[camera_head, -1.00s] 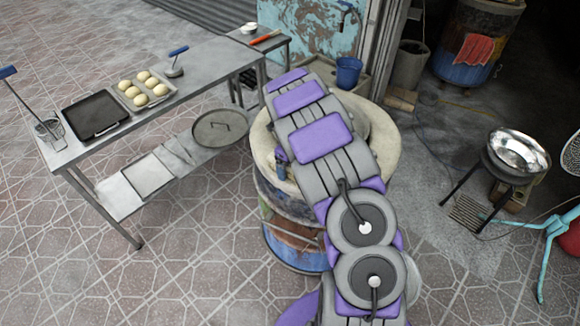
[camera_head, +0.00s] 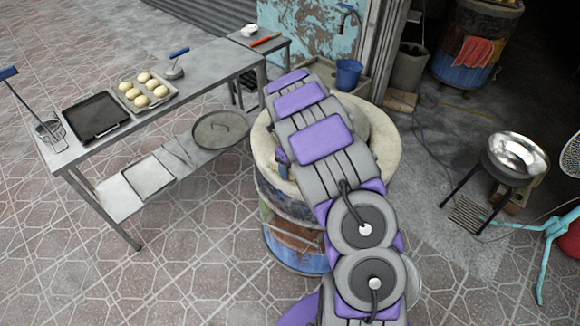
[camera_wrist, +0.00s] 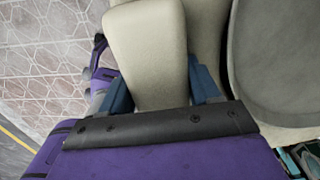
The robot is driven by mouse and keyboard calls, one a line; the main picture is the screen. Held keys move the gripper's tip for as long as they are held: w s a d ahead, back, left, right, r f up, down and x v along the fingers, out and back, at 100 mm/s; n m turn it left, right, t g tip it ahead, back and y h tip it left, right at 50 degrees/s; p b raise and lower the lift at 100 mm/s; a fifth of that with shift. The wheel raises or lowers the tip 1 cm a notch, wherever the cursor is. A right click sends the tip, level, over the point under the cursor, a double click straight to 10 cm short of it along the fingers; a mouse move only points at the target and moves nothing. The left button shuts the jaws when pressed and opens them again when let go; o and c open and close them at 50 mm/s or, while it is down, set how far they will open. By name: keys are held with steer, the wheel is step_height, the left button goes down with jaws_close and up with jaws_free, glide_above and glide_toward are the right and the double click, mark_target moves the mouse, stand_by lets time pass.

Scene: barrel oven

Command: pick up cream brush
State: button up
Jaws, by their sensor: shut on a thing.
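My gripper shows in the wrist view (camera_wrist: 158,92), with one blue finger on each side of a smooth cream-coloured piece (camera_wrist: 146,45). It is shut on this piece. I cannot tell whether the piece is a brush or part of something else. In the head view my arm reaches over the barrel oven, and its end is mostly hidden behind it. A thin orange-red tool (camera_head: 265,40) lies on the far side table beside a small white bowl (camera_head: 249,31). It may be the cream brush, but it is too small to be sure.
The metal table (camera_head: 190,82) at left holds a bun tray (camera_head: 163,103), a black tray (camera_head: 95,117) and blue-handled tools. The barrel oven (camera_head: 275,205) stands under my arm. A shiny wok (camera_head: 518,150) stands at right. The tiled floor at front left is clear.

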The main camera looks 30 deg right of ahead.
step_height(320, 180, up, 3)
steer(key=shift+r+p, duration=0.1)
steer(key=shift+p, duration=0.5)
steer(key=shift+s+d+r, duration=0.1)
steer(key=shift+s+r, duration=0.1)
steer(key=s+d+r+p, duration=0.1)
steer(key=s+d+p, duration=0.2)
steer(key=s, duration=1.1)
steer(key=d, duration=0.3)
steer(key=shift+s, duration=0.25)
